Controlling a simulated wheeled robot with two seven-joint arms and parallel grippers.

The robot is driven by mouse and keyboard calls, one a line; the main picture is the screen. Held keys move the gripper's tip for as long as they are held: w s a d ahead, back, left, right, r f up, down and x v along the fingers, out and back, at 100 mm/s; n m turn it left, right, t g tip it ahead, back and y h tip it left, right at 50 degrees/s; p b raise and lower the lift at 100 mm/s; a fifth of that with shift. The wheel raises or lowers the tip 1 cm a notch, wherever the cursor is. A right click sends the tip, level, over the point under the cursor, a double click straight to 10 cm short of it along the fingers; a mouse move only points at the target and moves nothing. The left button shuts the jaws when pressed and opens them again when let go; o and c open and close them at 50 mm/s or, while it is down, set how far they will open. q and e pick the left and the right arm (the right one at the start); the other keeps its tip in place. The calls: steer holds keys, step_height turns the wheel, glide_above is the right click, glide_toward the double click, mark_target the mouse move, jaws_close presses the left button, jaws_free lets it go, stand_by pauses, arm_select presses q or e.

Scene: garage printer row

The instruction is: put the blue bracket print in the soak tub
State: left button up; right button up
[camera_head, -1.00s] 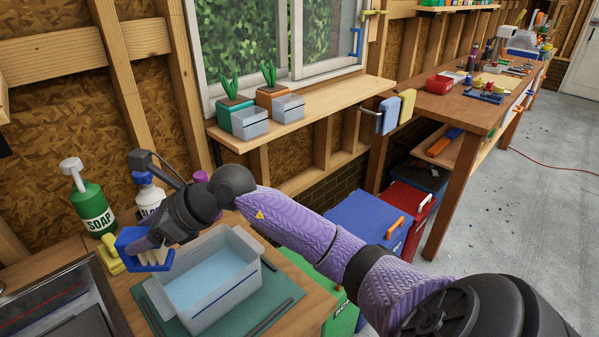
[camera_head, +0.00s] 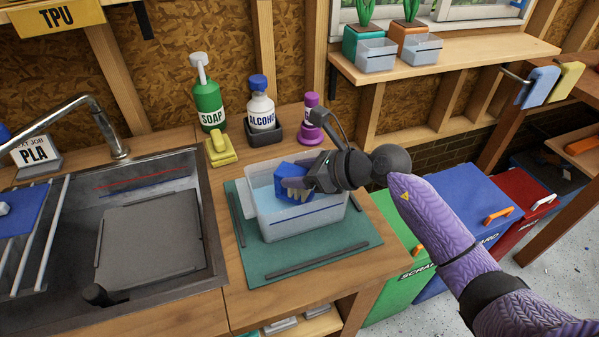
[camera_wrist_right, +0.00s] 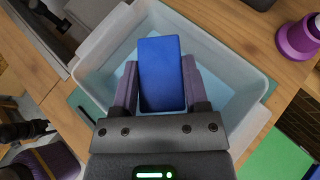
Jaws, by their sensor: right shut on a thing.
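The blue bracket print (camera_head: 291,180) is held between the fingers of my right gripper (camera_head: 300,187). It is over the inside of the soak tub (camera_head: 300,222), a clear grey-white box with pale blue liquid. In the right wrist view the blue print (camera_wrist_right: 161,74) sits between the two fingers of my right gripper (camera_wrist_right: 160,88), with the tub's rim (camera_wrist_right: 222,53) around it. I cannot tell whether the print touches the liquid. My left gripper is not in view.
The tub stands on a green mat (camera_head: 265,263) with dark strips. A sink (camera_head: 190,165) lies to the left.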

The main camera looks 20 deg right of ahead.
steer(key=shift+s+f+b, duration=0.1)
steer(key=shift+f+b, duration=0.4)
steer(key=shift+f, duration=0.2)
steer(key=o, duration=1.2)
steer(key=shift+f, duration=0.2)
steer(key=shift+o, duration=0.2)
steer(key=shift+r, duration=0.1)
steer(key=shift+s+d+r+p, duration=0.1)
steer(key=shift+d+r+p, duration=0.05)
steer(key=shift+r+p, duration=0.3)
steer(key=shift+s+d+r+p, duration=0.15)
steer(key=shift+r+p, duration=0.15)
steer(key=shift+r, duration=0.25)
steer(key=v, duration=1.1)
steer(key=shift+p, duration=0.45)
steer(key=shift+r, duration=0.1)
